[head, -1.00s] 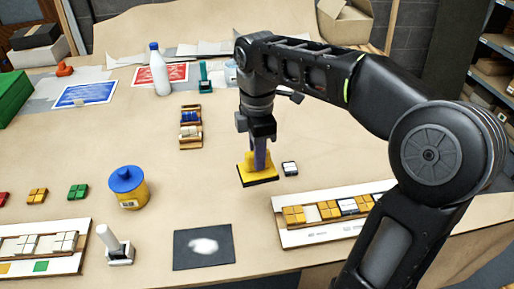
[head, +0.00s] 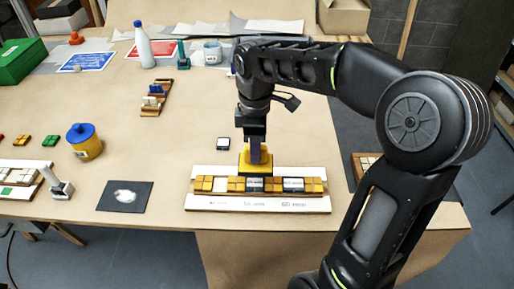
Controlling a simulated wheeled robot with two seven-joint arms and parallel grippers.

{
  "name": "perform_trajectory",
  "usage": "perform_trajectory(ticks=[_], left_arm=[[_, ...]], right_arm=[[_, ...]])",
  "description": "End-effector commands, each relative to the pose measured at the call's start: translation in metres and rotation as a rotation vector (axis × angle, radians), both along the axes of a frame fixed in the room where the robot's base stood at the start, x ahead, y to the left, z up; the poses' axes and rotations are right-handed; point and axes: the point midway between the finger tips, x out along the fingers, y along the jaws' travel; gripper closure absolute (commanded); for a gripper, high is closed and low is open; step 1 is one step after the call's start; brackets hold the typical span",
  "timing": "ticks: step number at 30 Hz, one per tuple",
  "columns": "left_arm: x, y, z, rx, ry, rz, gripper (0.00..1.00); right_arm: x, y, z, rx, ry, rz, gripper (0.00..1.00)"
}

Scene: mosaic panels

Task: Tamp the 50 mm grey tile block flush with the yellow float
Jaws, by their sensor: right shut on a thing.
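My right gripper (head: 255,148) is shut on the yellow float (head: 258,170). The float is over the back edge of the near white mosaic panel (head: 205,204), directly behind a grey-and-white tile block (head: 255,184) in the tile row. I cannot tell whether the float touches the panel or how high that block sits. A wider grey-and-white block (head: 293,185) sits further right in the row, between orange tiles. The printed labels are too small to read surely. A loose small grey-and-white block (head: 223,143) lies on the table behind the panel. My left gripper is out of view.
A yellow tub with a blue lid (head: 84,141), a white-handled tool (head: 61,184) and a dark mat with white powder (head: 125,196) stand to the left. Another panel (head: 18,190) is at the left edge. A wooden rack (head: 155,98) lies farther back.

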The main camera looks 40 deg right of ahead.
Motion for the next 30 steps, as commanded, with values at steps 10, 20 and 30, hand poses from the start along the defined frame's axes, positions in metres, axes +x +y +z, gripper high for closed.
perform_trajectory(ticks=[10, 20, 30], left_arm=[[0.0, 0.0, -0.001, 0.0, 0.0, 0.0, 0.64], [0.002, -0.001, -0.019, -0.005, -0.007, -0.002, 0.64], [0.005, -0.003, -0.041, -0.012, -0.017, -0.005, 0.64]], right_arm=[[0.0, 0.0, -0.001, 0.001, -0.001, -0.001, 1.0], [0.0, 0.0, -0.024, 0.0, 0.0, -0.001, 1.0], [0.0, 0.0, -0.055, 0.001, -0.001, -0.001, 1.0]])
